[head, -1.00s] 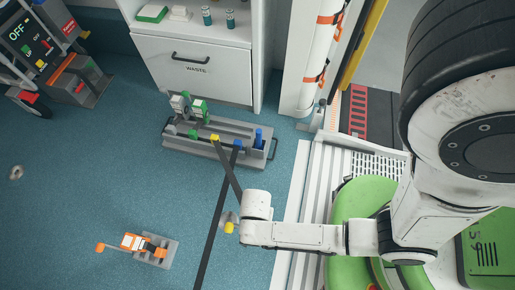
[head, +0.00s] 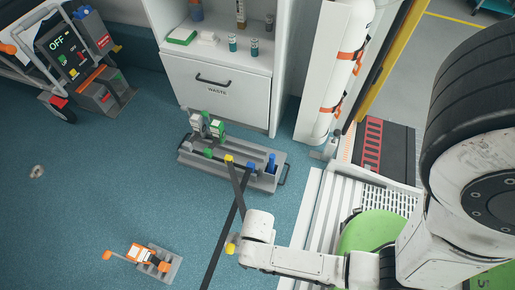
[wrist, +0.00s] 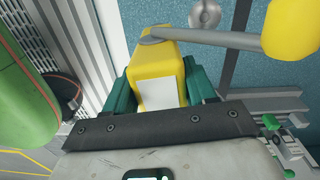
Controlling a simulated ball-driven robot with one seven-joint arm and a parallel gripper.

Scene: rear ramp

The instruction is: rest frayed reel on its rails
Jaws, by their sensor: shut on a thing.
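My gripper (wrist: 158,82), seen in the wrist view, has its green fingers shut on the sides of a yellow reel (wrist: 162,68). The reel has a blank white label, a grey crank arm and a yellow knob. In the head view only its yellow end (head: 232,247) shows beside my wrist; the rest is hidden. No fraying is visible. A grey railed tray (head: 192,160) lies beyond it on the floor, holding a grey-and-green reel (head: 217,129). A dark strap (head: 239,187) runs from a yellow end piece (head: 229,159) on the tray toward my gripper.
An orange reel (head: 140,252) sits on a grey base at lower left. A second dark strap (head: 221,238) crosses the floor. A waste cabinet (head: 222,93) stands behind the tray, a screen cart (head: 66,58) at upper left. A ribbed ramp (head: 315,225) lies right.

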